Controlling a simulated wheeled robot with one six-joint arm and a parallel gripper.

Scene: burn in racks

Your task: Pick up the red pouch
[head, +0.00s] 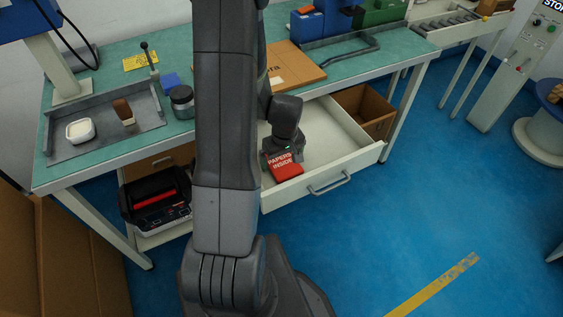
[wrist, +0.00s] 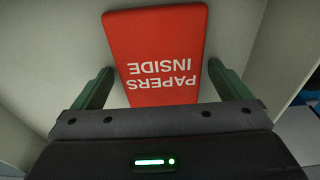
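The red pouch (head: 283,165), with the white words "PAPERS INSIDE", lies in the open white drawer (head: 340,150) of the bench. In the wrist view the pouch (wrist: 155,50) lies flat, its lettered end toward my gripper. My gripper (wrist: 160,88) is open, with one green finger to the left and one to the right of the pouch's lettered end. Gaps show between the fingers and the pouch. In the head view my gripper (head: 284,152) is down in the drawer at the pouch, and its fingers are mostly hidden.
The drawer's front wall with its handle (head: 329,183) is close to the pouch. A brown box (head: 362,112) sits at the drawer's right end. The green bench top (head: 110,60) above holds a grey tray, a jar (head: 182,102) and a cardboard piece (head: 290,66). A black case (head: 157,200) stands below, left.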

